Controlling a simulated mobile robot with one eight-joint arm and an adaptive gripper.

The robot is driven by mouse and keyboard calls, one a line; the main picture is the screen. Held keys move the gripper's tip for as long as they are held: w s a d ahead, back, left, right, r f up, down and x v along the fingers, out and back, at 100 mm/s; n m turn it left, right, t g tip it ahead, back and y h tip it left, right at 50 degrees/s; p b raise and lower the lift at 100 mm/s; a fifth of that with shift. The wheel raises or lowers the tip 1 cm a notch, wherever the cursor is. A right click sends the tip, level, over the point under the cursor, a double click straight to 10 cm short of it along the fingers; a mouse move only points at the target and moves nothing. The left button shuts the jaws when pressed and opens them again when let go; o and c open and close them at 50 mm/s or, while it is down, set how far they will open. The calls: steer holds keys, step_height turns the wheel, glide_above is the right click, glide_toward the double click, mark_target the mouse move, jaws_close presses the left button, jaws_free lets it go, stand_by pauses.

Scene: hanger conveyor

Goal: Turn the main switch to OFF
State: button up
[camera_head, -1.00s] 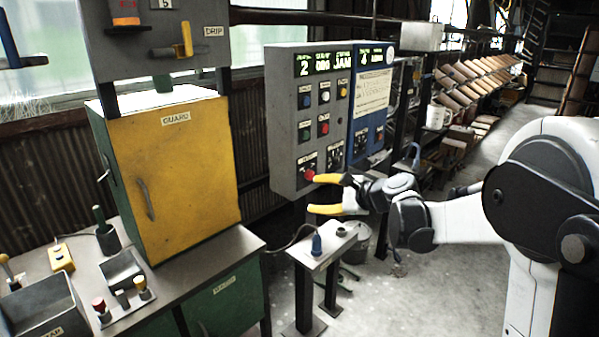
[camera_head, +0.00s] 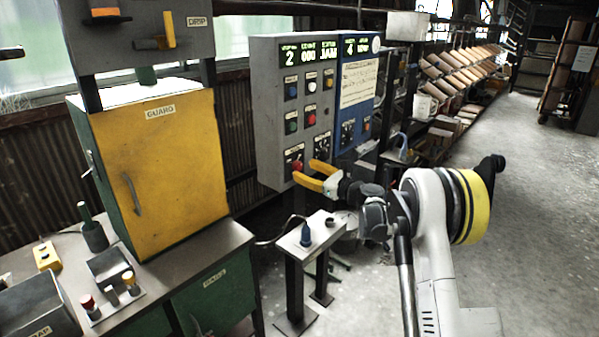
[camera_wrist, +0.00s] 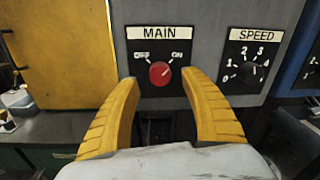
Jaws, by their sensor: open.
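The main switch is a red round knob (camera_wrist: 160,73) on a black plate labelled MAIN, with OFF at its upper left and ON at its upper right. In the wrist view its pale mark points up and right, toward ON. In the head view the red knob (camera_head: 297,166) sits low on the grey control panel (camera_head: 265,110). My gripper (camera_wrist: 164,82) is open, with one yellow finger on each side of the knob as seen from the wrist. In the head view my gripper (camera_head: 308,174) is close to the panel front. I cannot tell whether the fingers touch the knob.
A SPEED dial (camera_wrist: 248,70) sits right of the main switch. A blue panel (camera_head: 358,100) adjoins the grey one. A small stand (camera_head: 312,234) with a blue knob is below my gripper. A yellow guard cabinet (camera_head: 165,185) stands left. Floor at right is clear.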

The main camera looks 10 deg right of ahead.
mark_target(300, 167)
steer(key=shift+b+x, duration=0.3)
steer(key=shift+x, duration=1.2)
jaws_close()
